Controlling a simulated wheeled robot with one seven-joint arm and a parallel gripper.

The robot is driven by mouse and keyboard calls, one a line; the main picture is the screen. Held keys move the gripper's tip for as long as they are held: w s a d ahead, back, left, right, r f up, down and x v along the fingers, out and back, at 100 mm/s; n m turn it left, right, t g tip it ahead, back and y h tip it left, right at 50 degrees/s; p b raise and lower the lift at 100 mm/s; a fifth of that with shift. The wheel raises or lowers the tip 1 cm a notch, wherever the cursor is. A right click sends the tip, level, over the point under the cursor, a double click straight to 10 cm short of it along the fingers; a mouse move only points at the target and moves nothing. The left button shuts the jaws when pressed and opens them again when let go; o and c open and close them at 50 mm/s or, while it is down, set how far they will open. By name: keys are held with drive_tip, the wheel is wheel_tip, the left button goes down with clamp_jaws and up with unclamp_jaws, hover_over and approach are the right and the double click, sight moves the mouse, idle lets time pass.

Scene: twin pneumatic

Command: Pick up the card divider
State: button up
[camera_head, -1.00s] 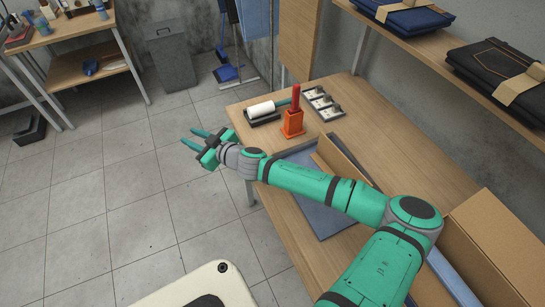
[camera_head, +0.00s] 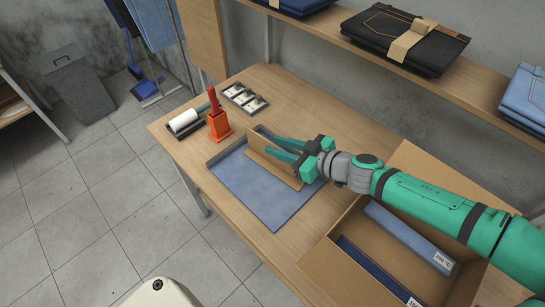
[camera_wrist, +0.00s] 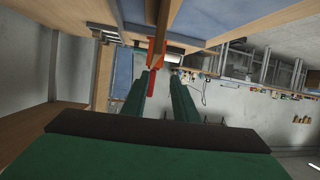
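The card divider (camera_head: 268,168) is a thin brown cardboard panel standing upright on a blue-grey tray (camera_head: 240,200) on the workbench. In the wrist view a narrow brown panel, apparently the divider (camera_wrist: 167,22), shows at the top, roughly in line with the gap between my fingers. My gripper (camera_head: 272,146) is open and empty, with its two green fingers level and pointing left, close to the divider's upper edge. I cannot tell whether they touch it or straddle it. The fingers (camera_wrist: 160,80) are clearly apart in the wrist view.
An orange holder (camera_head: 220,129) with a red-handled tool, a white roller (camera_head: 183,120) and a small dark rack (camera_head: 245,97) stand behind the tray. An open cardboard box (camera_head: 330,262) with blue items is at the right. A shelf (camera_head: 330,50) with folded jeans runs above.

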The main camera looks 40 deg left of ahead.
sight(272, 143)
drive_tip(key=shift+w+d+f+m+t, duration=0.35)
drive_tip(key=shift+w+d, duration=0.25)
drive_tip(key=shift+w, duration=0.15)
drive_tip(key=shift+h, duration=0.3)
drive_tip(key=shift+x, duration=3.65)
clamp_jaws()
